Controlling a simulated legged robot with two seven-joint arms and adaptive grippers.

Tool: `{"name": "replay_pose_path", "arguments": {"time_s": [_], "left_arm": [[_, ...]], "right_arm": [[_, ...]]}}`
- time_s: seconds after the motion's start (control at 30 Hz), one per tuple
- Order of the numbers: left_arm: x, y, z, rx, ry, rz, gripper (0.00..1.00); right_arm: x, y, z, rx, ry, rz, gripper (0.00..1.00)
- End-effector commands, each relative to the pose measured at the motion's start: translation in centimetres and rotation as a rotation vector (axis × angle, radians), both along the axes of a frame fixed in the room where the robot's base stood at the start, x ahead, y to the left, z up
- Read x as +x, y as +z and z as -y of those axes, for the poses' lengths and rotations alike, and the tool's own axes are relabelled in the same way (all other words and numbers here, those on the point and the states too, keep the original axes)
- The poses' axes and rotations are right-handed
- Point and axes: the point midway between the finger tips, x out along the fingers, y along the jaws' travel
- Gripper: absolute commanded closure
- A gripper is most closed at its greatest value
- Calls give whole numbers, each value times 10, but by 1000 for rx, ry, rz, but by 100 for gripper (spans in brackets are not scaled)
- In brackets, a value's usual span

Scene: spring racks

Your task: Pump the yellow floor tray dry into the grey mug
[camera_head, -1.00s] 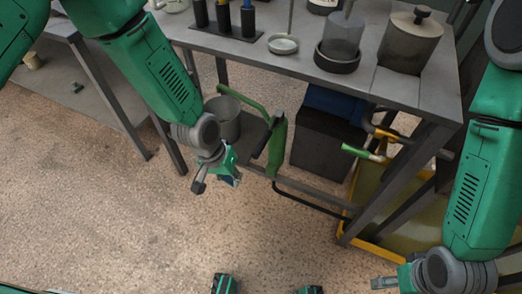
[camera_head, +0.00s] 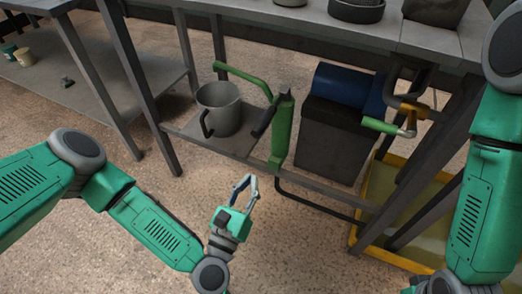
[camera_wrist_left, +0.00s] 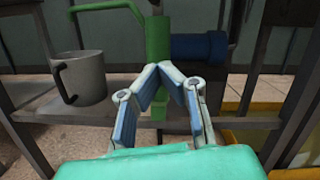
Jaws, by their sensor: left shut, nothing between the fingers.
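The grey mug (camera_head: 217,98) stands upright on the low shelf, under the spout end of a green hand pump (camera_head: 283,130). It also shows in the left wrist view (camera_wrist_left: 88,80). The pump has a dark lever handle (camera_head: 265,121) sloping down to its left. A black hose (camera_head: 318,205) runs from its foot toward the yellow floor tray (camera_head: 352,238), which holds murky yellowish liquid. My left gripper (camera_head: 246,180) is shut and empty, in front of and below the pump, apart from it. My right gripper is below the picture edge.
A green-handled brass valve (camera_head: 400,130) hangs at the right above the tray. A dark box with a blue cylinder (camera_head: 337,88) stands behind the pump. Table legs (camera_head: 425,185) cross in front of the tray. The floor in front is free.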

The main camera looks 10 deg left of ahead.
Motion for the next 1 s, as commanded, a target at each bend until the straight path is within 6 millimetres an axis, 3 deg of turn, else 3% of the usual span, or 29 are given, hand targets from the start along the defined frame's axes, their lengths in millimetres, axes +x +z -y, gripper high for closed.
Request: {"name": "replay_pose_path", "arguments": {"time_s": [0.17,0.53,0.73,1.0], "left_arm": [[20,5,4,-7,4,7,100],[93,22,25,-3,2,6,100],[95,51,20,-3,0,2,100],[95,62,18,-1,1,0,100]], "right_arm": [[0,-5,0,0,0,0,26],[0,-28,0,0,0,0,26],[0,-31,0,0,0,0,26],[0,-32,0,0,0,0,26]]}}
